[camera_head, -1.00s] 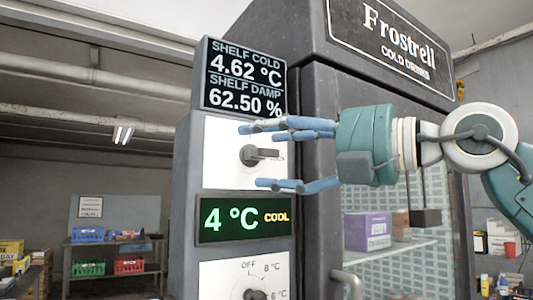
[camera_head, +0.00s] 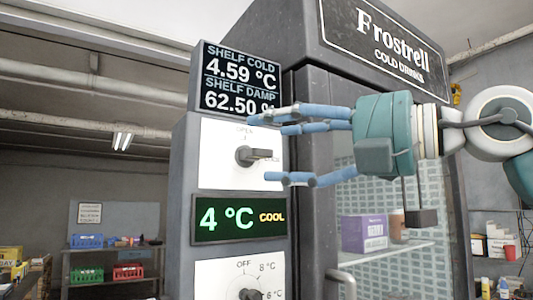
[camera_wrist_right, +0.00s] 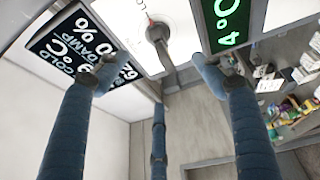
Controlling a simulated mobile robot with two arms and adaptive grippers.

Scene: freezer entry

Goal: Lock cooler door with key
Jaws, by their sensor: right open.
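The cooler (camera_head: 310,200) is a tall dark cabinet with a glass door (camera_head: 390,180). On its left side panel, a white plate (camera_head: 215,160) carries a dark key-like lock handle (camera_head: 253,155). The handle lies level and points right, towards a partly covered label; "OPEN" is printed above it. My right gripper (camera_head: 263,148) comes in from the right, open and empty, with blue fingers above and below the handle and apart from it. In the right wrist view the handle (camera_wrist_right: 160,38) shows beyond the spread fingers. My left gripper is not in view.
A sensor display (camera_head: 238,80) sits above the lock plate, and a green "4 °C COOL" display (camera_head: 240,218) below it. Lower is a temperature dial (camera_head: 250,294). A door handle (camera_head: 342,278) stands out at the bottom. Shelves with crates (camera_head: 86,241) are far left.

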